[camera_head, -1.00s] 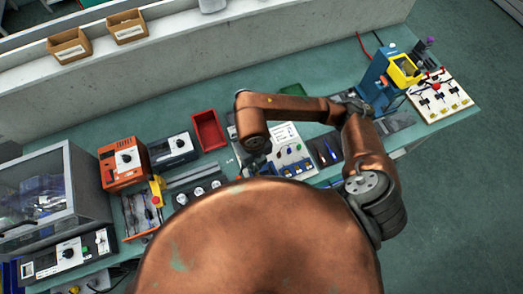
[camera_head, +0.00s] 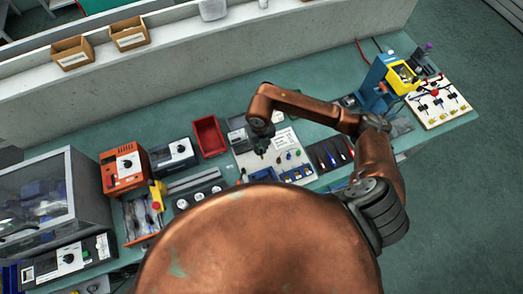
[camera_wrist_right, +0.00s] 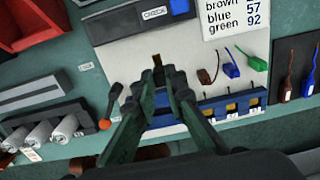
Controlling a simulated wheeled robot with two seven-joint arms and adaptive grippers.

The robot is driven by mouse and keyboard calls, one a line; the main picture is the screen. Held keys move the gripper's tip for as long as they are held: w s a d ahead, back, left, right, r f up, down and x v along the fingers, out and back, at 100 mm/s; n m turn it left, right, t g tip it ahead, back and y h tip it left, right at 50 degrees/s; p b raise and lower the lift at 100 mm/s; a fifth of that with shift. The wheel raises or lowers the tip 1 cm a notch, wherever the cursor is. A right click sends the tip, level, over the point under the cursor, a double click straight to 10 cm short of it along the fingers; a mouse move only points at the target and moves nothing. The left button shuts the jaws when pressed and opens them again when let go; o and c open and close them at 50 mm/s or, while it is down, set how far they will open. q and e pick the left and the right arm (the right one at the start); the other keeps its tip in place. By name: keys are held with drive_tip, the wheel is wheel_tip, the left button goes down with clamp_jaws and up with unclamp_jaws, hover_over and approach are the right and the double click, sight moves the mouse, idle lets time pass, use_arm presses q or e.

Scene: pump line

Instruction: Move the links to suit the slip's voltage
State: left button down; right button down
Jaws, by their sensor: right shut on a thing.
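My right gripper (camera_wrist_right: 160,88) is shut on a small brass-brown piece (camera_wrist_right: 158,68), which looks like a link and sticks out beyond the fingertips. In the head view the right gripper (camera_head: 263,151) is over the pale board (camera_head: 245,160). A blue terminal block (camera_wrist_right: 218,108) with brass-yellow parts lies near the board's front edge, partly hidden by the fingers. A brown lead (camera_wrist_right: 208,72), a blue lead (camera_wrist_right: 231,62) and a green lead (camera_wrist_right: 255,63) lie right of the gripper. My left gripper is out of view.
A red bin (camera_head: 209,136) stands left of the board. A red-tipped tool (camera_wrist_right: 106,122) lies at the board's left edge. An orange instrument (camera_head: 124,170) and a yellow-blue machine (camera_head: 395,80) stand farther off.

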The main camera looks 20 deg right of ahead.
sight(261, 151)
drive_tip(key=shift+w+d+f, duration=0.1)
drive_tip(key=shift+w+f, duration=0.05)
drive_tip(key=shift+f, duration=0.05)
drive_tip(key=f, duration=0.3)
drive_tip(key=shift+w+d+f+p, duration=0.15)
drive_tip(key=shift+w+f+p, duration=0.05)
drive_tip(key=shift+f+p, duration=0.15)
drive_tip(key=shift+f, duration=0.2)
drive_tip(key=c, duration=2)
unclamp_jaws()
drive_tip(key=shift+r, duration=0.1)
